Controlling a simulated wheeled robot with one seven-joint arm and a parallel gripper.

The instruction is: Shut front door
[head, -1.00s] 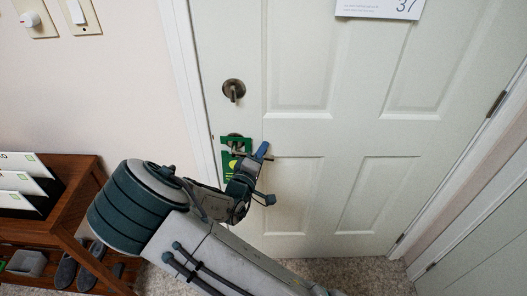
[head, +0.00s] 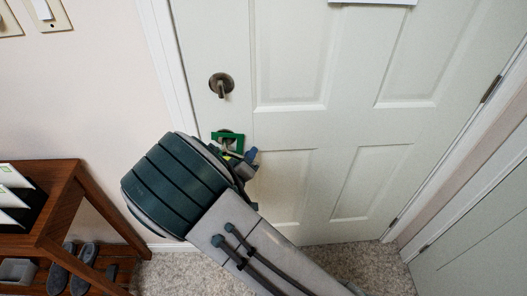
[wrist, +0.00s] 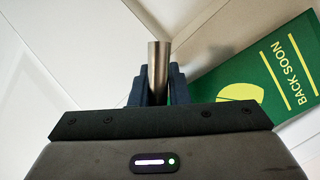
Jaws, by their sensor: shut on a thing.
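The front door (head: 290,120) is a white panelled door at the middle of the head view. Its left edge lies close along the white frame (head: 160,60); I cannot tell if it is fully flush. My gripper (head: 248,163) is at the door's handle, low near the left edge. In the wrist view my gripper (wrist: 158,90) is shut on the metal door handle (wrist: 158,58), with a dark finger on either side of it. A green "BACK SOON" hanger (wrist: 255,85) hangs beside the fingers. My arm hides much of the handle area in the head view.
A round lock with a thumb-turn (head: 221,85) sits above the handle. A wooden rack (head: 62,205) with shoes stands at the left wall. Hinges (head: 491,88) line the door's right side. Another pale door or panel (head: 480,215) is at the right. Carpet shows below.

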